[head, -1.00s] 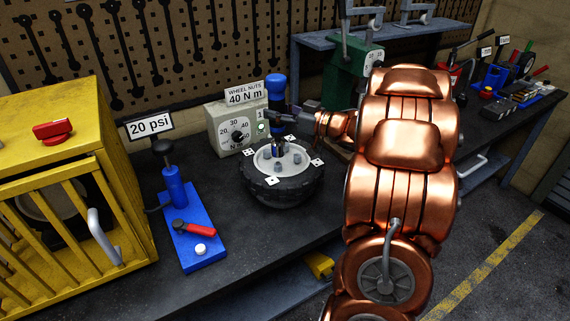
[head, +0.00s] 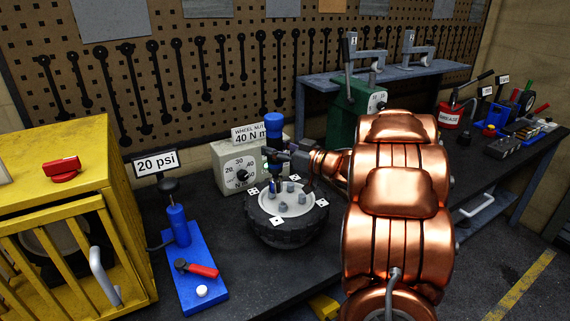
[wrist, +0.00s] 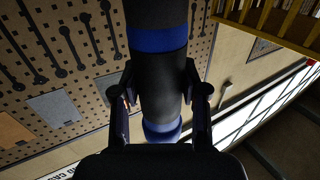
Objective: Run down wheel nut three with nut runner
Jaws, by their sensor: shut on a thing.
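The nut runner (head: 274,128) is an upright dark tool with a blue top. My gripper (head: 277,156) is shut around its body from the right; the wrist view shows the gripper (wrist: 160,105) with one finger on each side of the dark shaft (wrist: 158,75). The wheel (head: 283,232) lies flat on the bench, a black tyre around a pale hub (head: 293,207) with several grey nuts or studs. White marked tags sit around its rim. The runner's lower end is over the hub's left rear part; whether it touches a nut, and that nut's number, I cannot tell.
The torque box (head: 233,166) with a dial and a "WHEEL NUTS 40 N m" sign stands behind the wheel. A blue pump stand (head: 197,272) and a yellow cage (head: 95,215) are to the left. A green press (head: 352,110) stands behind my arm. Bare bench lies in front of the wheel.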

